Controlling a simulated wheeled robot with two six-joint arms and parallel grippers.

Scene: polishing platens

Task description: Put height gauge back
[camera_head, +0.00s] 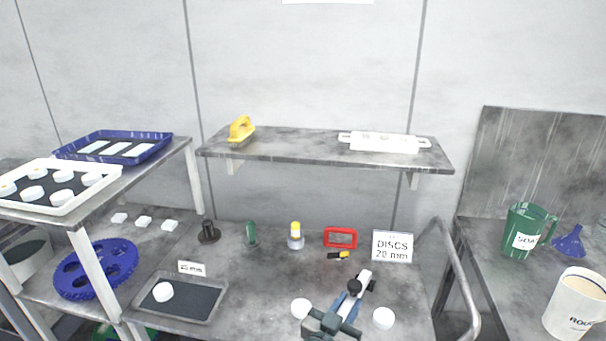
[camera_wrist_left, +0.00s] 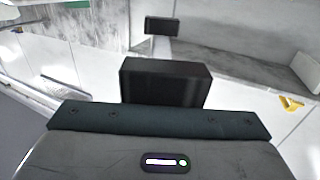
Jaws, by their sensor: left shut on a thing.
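My left gripper (camera_head: 334,322) is at the bottom centre of the head view, over the front of the bench. It is shut on a small blue, black and white tool (camera_head: 352,298), which looks like the height gauge. The tool points up and away, between two white discs. Its lower part is hidden by the gripper. In the left wrist view, my gripper's dark jaw parts (camera_wrist_left: 165,84) show, but the held tool cannot be made out. My right gripper is not in view.
On the bench stand a black round-based piece (camera_head: 208,234), a green-handled tool (camera_head: 251,236), a yellow-capped bottle (camera_head: 295,238), a red-framed box (camera_head: 340,238) and a discs sign (camera_head: 392,246). A dark tray (camera_head: 203,313) lies left. A shelf (camera_head: 300,150) overhangs behind.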

